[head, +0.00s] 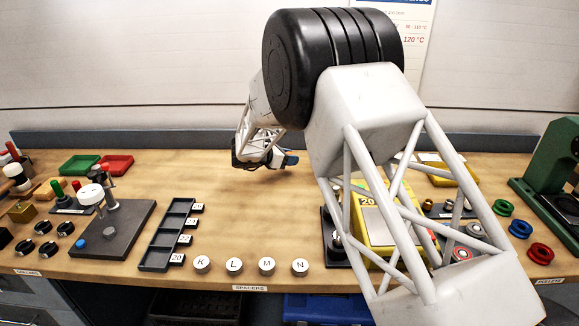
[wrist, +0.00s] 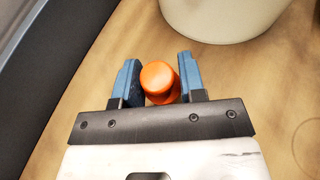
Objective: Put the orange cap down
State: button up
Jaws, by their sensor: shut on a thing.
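My gripper (head: 289,160) is over the back middle of the wooden bench in the head view, and its blue fingers point right. In the wrist view my gripper (wrist: 158,80) is shut on the orange cap (wrist: 158,80), which sits between the two blue fingers. The cap shows a round, smooth end and a short side. The cap cannot be made out in the head view. I cannot tell whether it touches the bench or is held above it.
A dark upstand (wrist: 45,60) runs close on the left in the wrist view. A black compartment tray (head: 157,262) and lettered round pieces (head: 234,265) stand in front.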

jog(key=shift+f, duration=0.1)
jog(key=shift+f, duration=1.65)
jog(key=shift+f, duration=0.15)
jog(key=o, duration=0.9)
jog(key=shift+a+r, duration=0.15)
jog(key=shift+r, duration=0.1)
jog(key=v, duration=1.1)
jog(key=shift+s+a, duration=0.2)
jog(key=shift+a, duration=0.15)
jog(key=shift+d+r, duration=0.1)
jog(key=shift+r, duration=0.05)
